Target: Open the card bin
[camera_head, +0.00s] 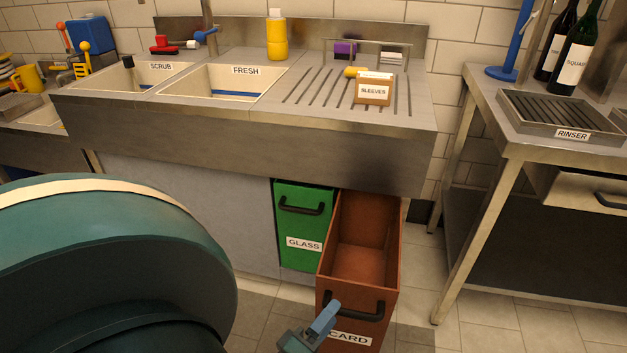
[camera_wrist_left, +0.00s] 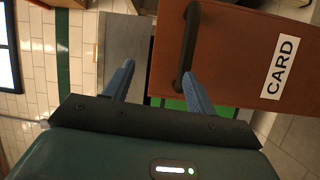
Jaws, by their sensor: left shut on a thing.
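The card bin (camera_head: 362,250) is a rust-brown drawer-like bin pulled well out from under the sink. I can see down into it, and the part of its inside that shows is empty. Its dark bar handle (camera_head: 355,308) is on the front, above the CARD label (camera_head: 349,339); the handle also shows in the left wrist view (camera_wrist_left: 187,45). My left gripper (camera_head: 312,328) is at the left end of this handle, shut on it. In the left wrist view its blue fingers (camera_wrist_left: 157,70) show below the handle's end; the exact contact is unclear. My right gripper is out of view.
The green glass bin (camera_head: 302,226) sits closed just left of the card bin. The sink counter (camera_head: 270,125) overhangs both. A steel table (camera_head: 510,140) with a rinser tray (camera_head: 560,118) stands at right. Tiled floor (camera_head: 490,325) lies free between table and card bin.

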